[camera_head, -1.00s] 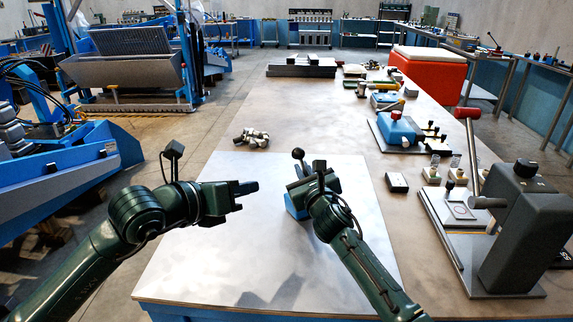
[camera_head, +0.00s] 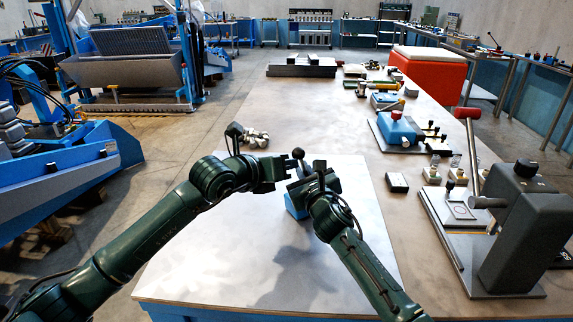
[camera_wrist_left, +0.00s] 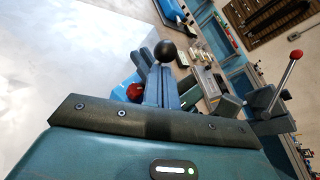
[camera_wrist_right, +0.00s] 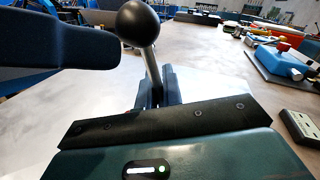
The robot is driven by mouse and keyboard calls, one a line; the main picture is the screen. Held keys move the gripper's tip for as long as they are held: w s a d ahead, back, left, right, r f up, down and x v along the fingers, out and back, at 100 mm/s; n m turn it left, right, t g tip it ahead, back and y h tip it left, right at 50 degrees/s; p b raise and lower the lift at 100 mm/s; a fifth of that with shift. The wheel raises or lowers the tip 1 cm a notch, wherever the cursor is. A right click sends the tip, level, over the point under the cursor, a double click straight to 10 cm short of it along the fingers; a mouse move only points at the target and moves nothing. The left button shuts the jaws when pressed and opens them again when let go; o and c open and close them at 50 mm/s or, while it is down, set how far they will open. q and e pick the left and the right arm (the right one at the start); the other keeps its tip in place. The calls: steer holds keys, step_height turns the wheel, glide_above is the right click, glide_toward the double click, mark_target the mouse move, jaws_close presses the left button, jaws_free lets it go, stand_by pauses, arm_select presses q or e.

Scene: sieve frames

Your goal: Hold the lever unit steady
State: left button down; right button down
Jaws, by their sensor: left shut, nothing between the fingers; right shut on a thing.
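The lever unit has a blue base (camera_head: 295,205) on the white table board and a lever topped by a black ball knob (camera_head: 298,154). The knob also shows in the left wrist view (camera_wrist_left: 166,51) and the right wrist view (camera_wrist_right: 138,23). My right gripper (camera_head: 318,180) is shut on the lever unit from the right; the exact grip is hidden. My left gripper (camera_head: 280,171) is shut and empty, just left of the lever, below knob height. I cannot tell whether it touches. A red part (camera_wrist_left: 134,92) shows low on the unit in the left wrist view.
A grey press with a red-knobbed lever (camera_head: 520,215) stands at the right edge. A small black box (camera_head: 396,182) lies nearer the middle. A pile of grey pieces (camera_head: 255,138) lies behind my left gripper. The front of the white board (camera_head: 200,270) is clear.

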mark_target(297, 154)
stand_by(0.4)
arm_select(q)
steer(key=shift+w+d+r+g, duration=0.25)
steer(key=shift+d+g, duration=0.05)
steer(key=shift+w+d+r+m+y, duration=0.15)
steer(key=shift+r+m+y, duration=0.05)
steer(key=shift+m+y, duration=0.1)
steer(key=shift+w+d+r+m+g+y, duration=0.35)
steer(key=shift+d+r+g, duration=0.25)
steer(key=shift+d, duration=0.1)
steer(key=w+d, duration=0.1)
steer(key=d+g+y, duration=0.1)
steer(key=d, duration=0.1)
steer(key=w+d+m+g+y, duration=0.1)
steer(key=shift+w+d+r, duration=0.25)
steer(key=shift+w+r, duration=0.05)
steer(key=shift+r, duration=0.1)
